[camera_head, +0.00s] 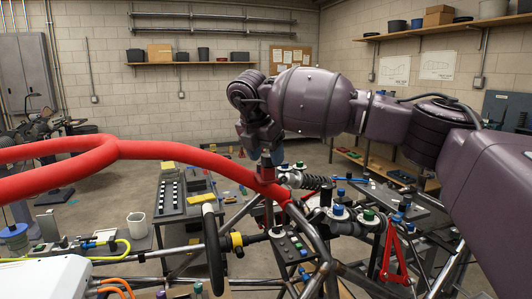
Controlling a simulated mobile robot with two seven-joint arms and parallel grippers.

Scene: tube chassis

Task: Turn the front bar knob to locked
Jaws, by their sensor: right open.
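The front bar is a thick red tube (175,150) that runs from the left edge to the middle of the head view. A small red and dark knob (266,168) stands upright at its right end. My left gripper is not in view.
A coil-spring shock (306,181) and dark chassis tubes lie just right of the knob. A black steering wheel (213,248) and a switch box (291,246) stand below. A bench with a grey tray (172,208) stands behind. Open floor lies farther back.

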